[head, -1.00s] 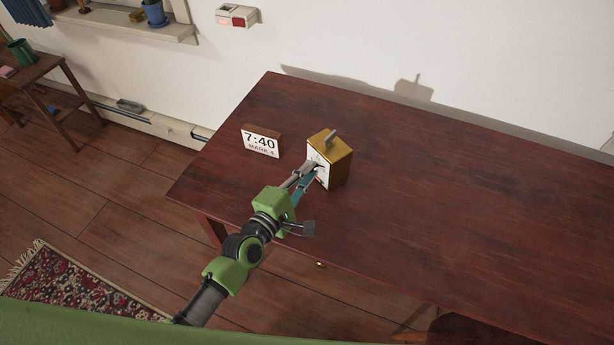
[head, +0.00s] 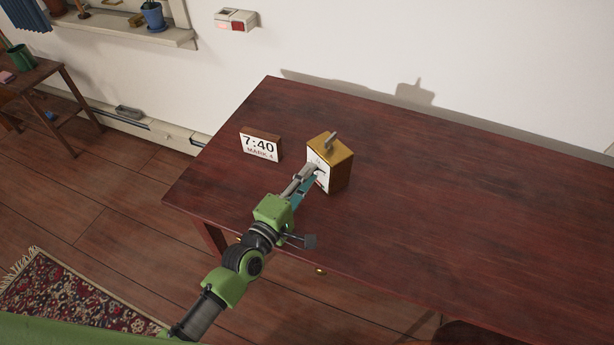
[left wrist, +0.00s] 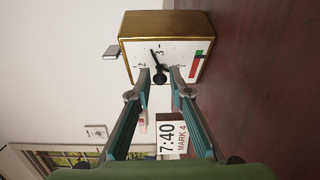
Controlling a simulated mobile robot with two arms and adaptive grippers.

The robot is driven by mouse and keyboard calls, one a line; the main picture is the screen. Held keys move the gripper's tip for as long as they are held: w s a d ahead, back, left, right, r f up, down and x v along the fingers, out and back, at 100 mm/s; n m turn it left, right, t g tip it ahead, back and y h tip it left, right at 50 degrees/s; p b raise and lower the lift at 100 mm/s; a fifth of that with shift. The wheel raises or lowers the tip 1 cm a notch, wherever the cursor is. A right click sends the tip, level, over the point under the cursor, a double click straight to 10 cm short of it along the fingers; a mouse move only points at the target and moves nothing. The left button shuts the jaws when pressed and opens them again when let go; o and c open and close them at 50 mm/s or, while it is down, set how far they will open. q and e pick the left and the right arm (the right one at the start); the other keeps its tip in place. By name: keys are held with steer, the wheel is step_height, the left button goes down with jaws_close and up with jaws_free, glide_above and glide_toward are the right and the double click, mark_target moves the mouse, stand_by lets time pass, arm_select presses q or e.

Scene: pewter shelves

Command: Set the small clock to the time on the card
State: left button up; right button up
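The small clock (head: 341,173) is a brass-coloured box with a white face, standing upright on the dark red table. In the left wrist view the clock (left wrist: 160,20) shows dial numbers, a dark hand between the 2 and the 3, a dark centre knob (left wrist: 159,77), and a red and green patch. My left gripper (left wrist: 161,74) is at the face, its fingertips apart on either side of the knob; I cannot tell whether they touch it. The card (head: 260,145) stands left of the clock and reads "7:40 MARK 4". My right gripper is not in view.
The table (head: 450,210) is clear to the right of the clock. A wall box with a red part (head: 237,21) hangs behind. A window ledge and a small side table (head: 40,72) are at the left, a patterned rug (head: 60,295) on the floor.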

arm_select(q)
steer(key=shift+o, duration=0.3)
steer(key=v, duration=1.2)
